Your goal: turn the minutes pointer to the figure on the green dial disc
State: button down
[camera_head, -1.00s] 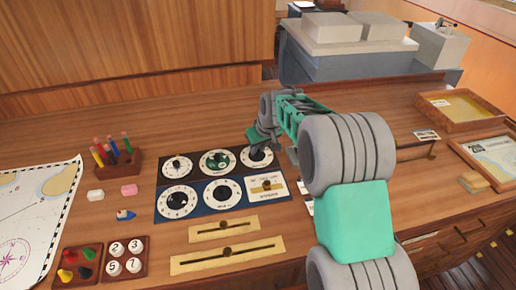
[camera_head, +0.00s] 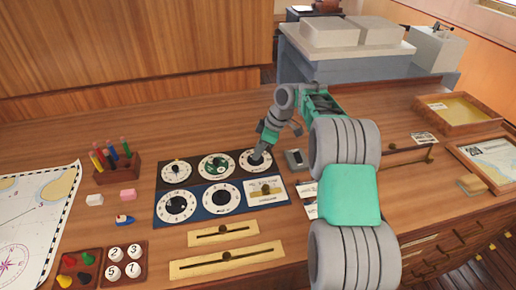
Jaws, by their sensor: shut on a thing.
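A dark blue panel (camera_head: 238,213) on the desk carries several white dials with dark knobs. The green dial disc (camera_head: 224,170) is in the middle of the top row; its figure is too small to read. The top right dial (camera_head: 244,162) is white with a pointer knob at its centre. My gripper (camera_head: 258,157) points down onto this dial and is shut on its pointer knob. The fingers hide the knob and its pointing direction. The dial labels are too small to read, so I cannot confirm which is the minutes pointer.
A small grey device (camera_head: 296,159) stands just right of the panel, near my arm. Brass slider plates (camera_head: 227,261) lie in front. A pen rack (camera_head: 117,169), erasers and a chart (camera_head: 35,225) are at left. Wooden trays (camera_head: 458,113) are at right.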

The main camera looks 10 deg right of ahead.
jog(key=n+p, duration=0.1)
jog(key=n+g+p, duration=0.1)
jog(key=shift+w+r+n, duration=0.15)
jog(key=shift+r+n, duration=0.1)
jog(key=shift+n, duration=0.05)
jog(key=shift+w+f+n+g+p, duration=0.1)
jog(key=shift+n+g+p, duration=0.3)
jog(key=shift+n+p, duration=0.85)
jog(key=shift+f, duration=0.1)
jog(key=c, duration=1.3)
grip_release()
jog(key=shift+y, duration=0.3)
jog(key=shift+o, duration=0.2)
